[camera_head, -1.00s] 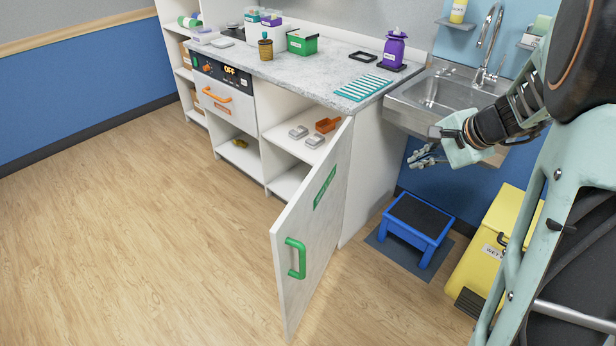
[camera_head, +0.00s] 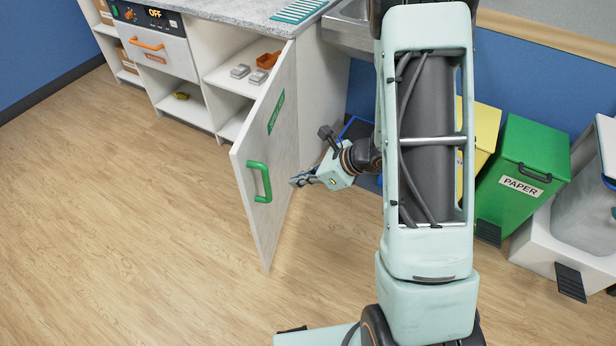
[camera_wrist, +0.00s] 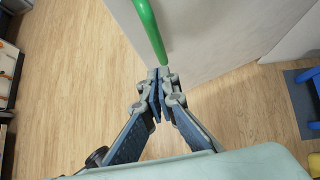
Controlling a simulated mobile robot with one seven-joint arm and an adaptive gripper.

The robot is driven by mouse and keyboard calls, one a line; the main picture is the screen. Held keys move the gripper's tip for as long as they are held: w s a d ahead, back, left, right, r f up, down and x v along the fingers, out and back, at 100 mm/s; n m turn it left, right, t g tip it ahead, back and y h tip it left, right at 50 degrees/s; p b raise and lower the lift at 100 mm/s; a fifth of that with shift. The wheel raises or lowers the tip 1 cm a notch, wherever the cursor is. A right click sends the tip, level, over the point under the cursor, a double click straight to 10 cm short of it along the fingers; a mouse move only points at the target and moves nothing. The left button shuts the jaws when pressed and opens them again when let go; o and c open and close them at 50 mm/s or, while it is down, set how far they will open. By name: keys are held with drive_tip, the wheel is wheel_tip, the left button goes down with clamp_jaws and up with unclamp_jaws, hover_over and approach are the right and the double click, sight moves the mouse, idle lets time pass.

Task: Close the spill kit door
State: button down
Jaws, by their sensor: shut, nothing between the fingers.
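The spill kit door (camera_head: 277,150) stands wide open, swung out from the white cabinet under the counter. It has a green handle (camera_head: 260,182) and a green label (camera_head: 276,113) on its outer face. In the wrist view, my gripper (camera_wrist: 161,85) points at the door panel (camera_wrist: 195,35), with the green handle (camera_wrist: 150,30) just beyond the fingertips. I cannot tell whether the fingertips touch the door.
Inside the open cabinet, an orange scoop (camera_head: 268,60) and grey items (camera_head: 240,71) lie on a shelf (camera_head: 230,84). A green paper bin (camera_head: 520,172) and a yellow bin (camera_head: 484,135) stand right of my arm. The wooden floor (camera_head: 130,230) left of the door is clear.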

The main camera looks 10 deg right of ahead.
sight(269, 184)
drive_tip(key=a, duration=0.1)
drive_tip(key=w+a+f, duration=0.1)
drive_tip(key=a, duration=0.1)
drive_tip(key=w+a+f, duration=0.1)
drive_tip(key=shift+w+a, duration=0.2)
drive_tip(key=shift+w, duration=0.05)
drive_tip(key=shift+w+a, duration=0.3)
drive_tip(key=shift+a, duration=0.1)
